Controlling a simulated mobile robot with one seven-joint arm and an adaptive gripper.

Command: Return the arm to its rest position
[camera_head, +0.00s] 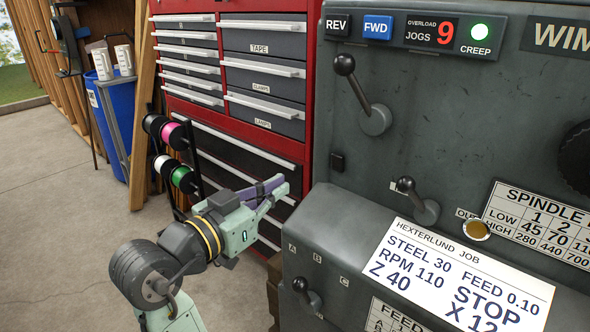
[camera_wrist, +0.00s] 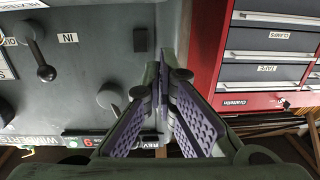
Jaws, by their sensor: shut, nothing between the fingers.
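My gripper (camera_head: 277,187) is at the end of my pale green arm, in front of the red tool cabinet and left of the grey lathe. Its purple-padded fingers are shut and empty, pointing right toward the machine. In the wrist view, the fingers of my gripper (camera_wrist: 167,70) come together at their tips with nothing between them. I cannot see it touching the lathe or the cabinet.
The grey lathe headstock (camera_head: 440,120) with levers and a job card (camera_head: 455,275) fills the right. The red tool cabinet (camera_head: 309,100) stands behind my gripper. A rack of spools (camera_head: 172,135) and a blue bin (camera_head: 107,128) are at left. Floor at lower left is clear.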

